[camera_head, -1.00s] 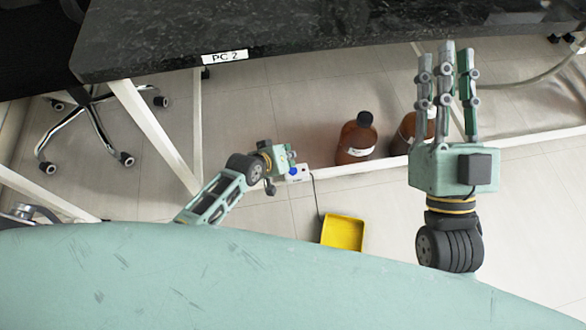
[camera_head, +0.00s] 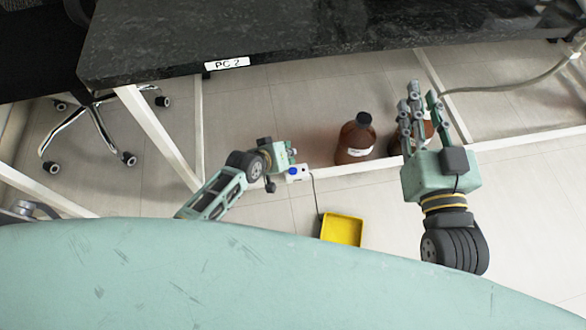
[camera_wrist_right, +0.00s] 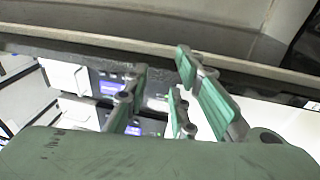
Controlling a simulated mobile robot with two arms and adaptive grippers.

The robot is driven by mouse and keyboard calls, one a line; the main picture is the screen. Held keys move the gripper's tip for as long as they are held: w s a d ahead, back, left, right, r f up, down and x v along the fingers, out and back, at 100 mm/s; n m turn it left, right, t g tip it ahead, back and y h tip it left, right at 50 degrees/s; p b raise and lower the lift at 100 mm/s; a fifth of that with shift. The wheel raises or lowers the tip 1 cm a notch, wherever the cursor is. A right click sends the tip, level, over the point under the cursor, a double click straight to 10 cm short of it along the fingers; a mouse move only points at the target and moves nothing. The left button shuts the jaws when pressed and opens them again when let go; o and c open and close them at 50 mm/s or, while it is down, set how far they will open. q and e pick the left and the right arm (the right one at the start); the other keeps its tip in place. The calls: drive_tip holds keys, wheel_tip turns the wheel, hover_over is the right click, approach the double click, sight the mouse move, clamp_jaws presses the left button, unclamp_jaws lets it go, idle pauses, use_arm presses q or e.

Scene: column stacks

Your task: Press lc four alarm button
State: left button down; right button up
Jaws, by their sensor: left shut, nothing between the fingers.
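The right wrist view shows instrument modules with a small blue lit display (camera_wrist_right: 110,88) and a second blue display (camera_wrist_right: 133,130) below it. No alarm button can be made out, and I cannot tell which unit is LC four. My right gripper (camera_head: 420,100) is raised over the floor in the head view, pointing toward the bench. In the wrist view its green fingers (camera_wrist_right: 165,82) are spread and empty, partly covering the module fronts. My left gripper (camera_head: 286,162) is low near the table leg, shut and empty, beside a small white box with a blue knob (camera_head: 295,174).
A dark bench (camera_head: 300,30) with a "PC 2" label (camera_head: 227,63) runs across the top. A brown bottle (camera_head: 355,140) stands under it, with another partly behind my right fingers. A yellow tray (camera_head: 342,229) lies on the floor. A wheeled chair (camera_head: 100,140) is at left.

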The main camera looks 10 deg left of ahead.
drive_tip(key=f, duration=0.1)
drive_tip(key=f+g, duration=0.1)
drive_tip(key=f, duration=0.1)
drive_tip(key=f+g+h, duration=0.1)
drive_tip(key=shift+s+d+f+p, duration=0.15)
drive_tip(key=shift+s+d+p, duration=0.05)
drive_tip(key=shift+d+p, duration=0.2)
idle(0.5)
